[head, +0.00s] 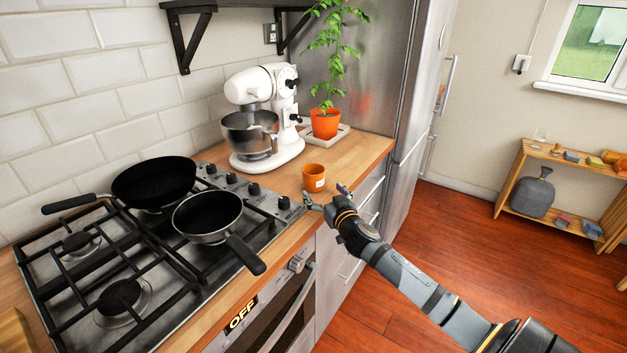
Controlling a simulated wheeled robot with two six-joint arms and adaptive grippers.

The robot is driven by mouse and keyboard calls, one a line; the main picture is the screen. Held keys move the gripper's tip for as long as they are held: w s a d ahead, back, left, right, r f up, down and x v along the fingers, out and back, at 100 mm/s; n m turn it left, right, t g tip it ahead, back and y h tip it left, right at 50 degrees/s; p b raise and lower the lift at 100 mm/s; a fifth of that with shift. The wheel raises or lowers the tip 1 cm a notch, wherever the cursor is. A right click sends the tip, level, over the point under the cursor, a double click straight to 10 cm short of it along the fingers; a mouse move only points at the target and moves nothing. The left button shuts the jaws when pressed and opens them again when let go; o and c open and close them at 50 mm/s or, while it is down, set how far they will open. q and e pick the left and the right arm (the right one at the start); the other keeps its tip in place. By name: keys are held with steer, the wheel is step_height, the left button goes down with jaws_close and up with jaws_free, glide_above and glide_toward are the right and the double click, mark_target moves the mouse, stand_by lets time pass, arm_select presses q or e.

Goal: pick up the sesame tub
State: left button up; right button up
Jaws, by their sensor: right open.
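A small orange tub (314,178) with a pale label stands upright on the wooden counter, between the stove and the mixer's right side; I take it for the sesame tub, though its label is too small to read. My right gripper (324,194) is open and empty at the counter's front edge, just in front of the tub. Its fingers point toward the tub, and I cannot tell whether they touch it. My left gripper is not in view.
A white stand mixer (265,120) stands behind the tub. A plant in an orange pot (325,124) is farther back. The gas stove (125,290), with two black pans (155,182) (208,215), lies left. Bare counter (350,158) is right of the tub, before the steel fridge.

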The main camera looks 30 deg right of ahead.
mark_target(318, 186)
steer(key=p+x, duration=0.1)
steer(key=x, duration=0.4)
steer(key=shift+w+a+f+p, duration=0.1)
steer(key=shift+p, duration=0.25)
steer(key=shift+c, duration=1.2)
steer(key=c, duration=1.1)
steer(key=shift+o, duration=0.2)
